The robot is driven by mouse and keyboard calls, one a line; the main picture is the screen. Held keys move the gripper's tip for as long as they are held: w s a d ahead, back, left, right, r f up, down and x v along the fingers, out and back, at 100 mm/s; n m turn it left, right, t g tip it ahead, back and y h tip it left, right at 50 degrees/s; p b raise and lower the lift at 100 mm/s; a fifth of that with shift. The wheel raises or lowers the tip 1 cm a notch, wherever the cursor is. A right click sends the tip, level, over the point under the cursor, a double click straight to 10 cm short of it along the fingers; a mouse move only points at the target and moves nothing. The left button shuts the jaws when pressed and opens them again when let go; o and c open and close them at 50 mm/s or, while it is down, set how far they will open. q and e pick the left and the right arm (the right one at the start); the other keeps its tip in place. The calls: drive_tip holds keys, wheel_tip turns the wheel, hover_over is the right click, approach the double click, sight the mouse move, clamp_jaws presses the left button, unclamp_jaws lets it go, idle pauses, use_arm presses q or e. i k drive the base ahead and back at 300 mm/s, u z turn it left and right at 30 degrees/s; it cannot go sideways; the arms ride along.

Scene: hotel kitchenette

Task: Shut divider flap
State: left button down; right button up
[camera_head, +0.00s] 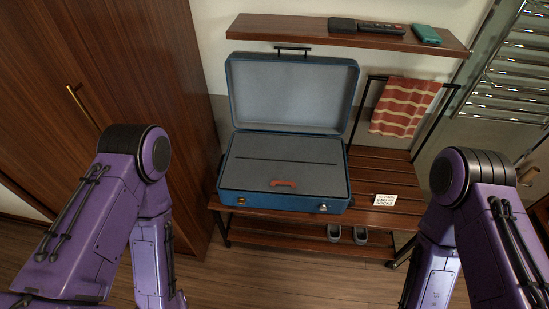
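A blue suitcase (229,193) stands on a slatted wooden bench with its lid (290,92) raised and leaning back. The lid's lining is plain grey. A flat grey panel (264,172), which looks like the divider flap, lies across the suitcase base, with a dark line running across it. A small orange-red pull tab (283,183) sits near its front edge. Whether the panel is fastened, and what lies under it, I cannot tell. Only the bent purple links of my two arms show, left and right of the suitcase and apart from it. Both grippers are out of view.
The bench (376,165) has bare slats right of the suitcase and a small white sign (384,200). Grey shoes (334,233) are on its lower shelf. A wall shelf (280,30) hangs above the lid. A striped towel (404,107) hangs on a rail. A wooden wardrobe (165,60) is at left.

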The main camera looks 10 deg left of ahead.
sight(288, 165)
drive_tip(key=z, duration=0.6)
drive_tip(key=i, duration=1)
drive_tip(key=u, duration=0.6)
